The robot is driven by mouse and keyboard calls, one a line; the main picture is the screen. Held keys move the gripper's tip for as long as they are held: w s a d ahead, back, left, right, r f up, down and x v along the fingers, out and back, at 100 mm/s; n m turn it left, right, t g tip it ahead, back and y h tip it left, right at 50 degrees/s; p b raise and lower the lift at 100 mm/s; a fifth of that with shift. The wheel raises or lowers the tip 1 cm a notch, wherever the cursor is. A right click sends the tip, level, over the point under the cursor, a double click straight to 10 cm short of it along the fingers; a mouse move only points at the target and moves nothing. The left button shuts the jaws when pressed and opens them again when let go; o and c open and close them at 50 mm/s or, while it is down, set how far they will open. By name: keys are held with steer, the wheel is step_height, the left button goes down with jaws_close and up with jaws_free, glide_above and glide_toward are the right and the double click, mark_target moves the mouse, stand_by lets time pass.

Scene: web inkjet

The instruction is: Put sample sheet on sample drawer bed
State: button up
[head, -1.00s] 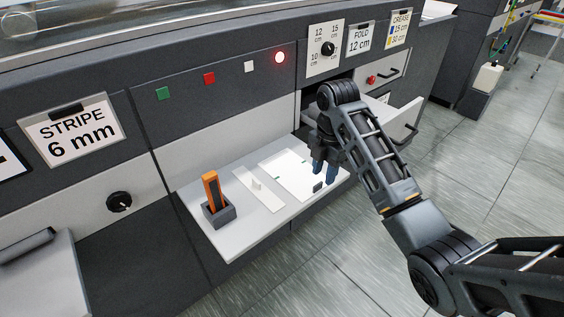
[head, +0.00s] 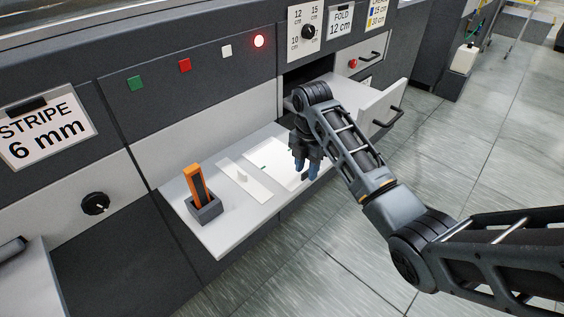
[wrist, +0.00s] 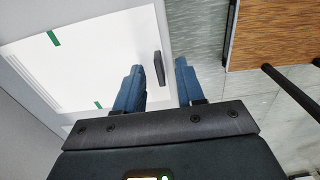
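The sample sheet (head: 272,160) is white with green marks and lies flat on the pulled-out light shelf. It also shows in the wrist view (wrist: 90,60), with a dark tab (wrist: 158,68) at its right edge. My gripper (head: 306,172) hangs over the sheet's right end. In the wrist view, its two blue fingers (wrist: 158,64) are apart, with the tab near the gap between their tips; contact cannot be told. An open drawer with a white front (head: 385,107) stands behind my arm.
The drawer's handle (head: 388,118) juts into the aisle. Grey floor (head: 440,160) is open at right.

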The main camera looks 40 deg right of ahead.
steer(key=shift+f, duration=0.2)
jaws_close()
stand_by(0.6)
